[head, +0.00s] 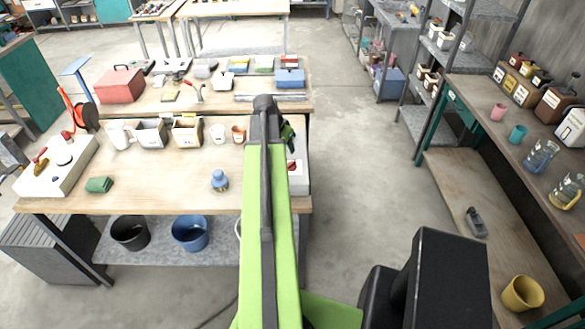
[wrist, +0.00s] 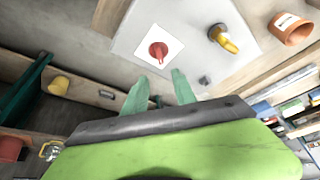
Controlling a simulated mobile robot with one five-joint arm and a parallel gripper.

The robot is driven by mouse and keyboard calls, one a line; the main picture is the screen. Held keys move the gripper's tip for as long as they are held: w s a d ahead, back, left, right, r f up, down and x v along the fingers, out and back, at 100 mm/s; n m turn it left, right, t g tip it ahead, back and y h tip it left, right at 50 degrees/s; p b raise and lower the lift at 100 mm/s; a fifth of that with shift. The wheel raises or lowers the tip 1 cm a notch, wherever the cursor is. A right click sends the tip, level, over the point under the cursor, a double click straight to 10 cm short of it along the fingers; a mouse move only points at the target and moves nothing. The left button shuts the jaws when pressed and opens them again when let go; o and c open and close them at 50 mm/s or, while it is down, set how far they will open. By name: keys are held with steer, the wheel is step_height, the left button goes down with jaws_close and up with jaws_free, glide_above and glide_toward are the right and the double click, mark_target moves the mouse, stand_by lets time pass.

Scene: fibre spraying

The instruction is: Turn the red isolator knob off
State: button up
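The red isolator knob (wrist: 158,51) sits on a white square plate (wrist: 147,38) on a pale grey box (wrist: 190,15) in the wrist view. In the head view the knob (head: 291,166) shows small and partly hidden beside my arm, on the box (head: 299,183) at the table's right end. My gripper (wrist: 162,76) is open and empty. Its two greenish fingers are apart and point toward the knob, which appears just beyond the fingertips. I see no contact. In the head view my gripper (head: 288,134) is partly hidden by my arm.
A yellow-handled part (wrist: 224,40) and a small dark fitting (wrist: 205,80) are on the same box, right of the knob. An orange-brown pot (wrist: 290,28) stands nearby. In the head view, a blue-topped item (head: 220,180) stands left of my arm. The floor aisle to the right is clear.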

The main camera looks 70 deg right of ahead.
mark_target(294, 161)
steer(key=b+x, duration=0.8)
steer(key=x, duration=0.3)
steer(key=shift+f+b, duration=0.1)
steer(key=shift+b, duration=0.3)
steer(key=shift+c, duration=0.4)
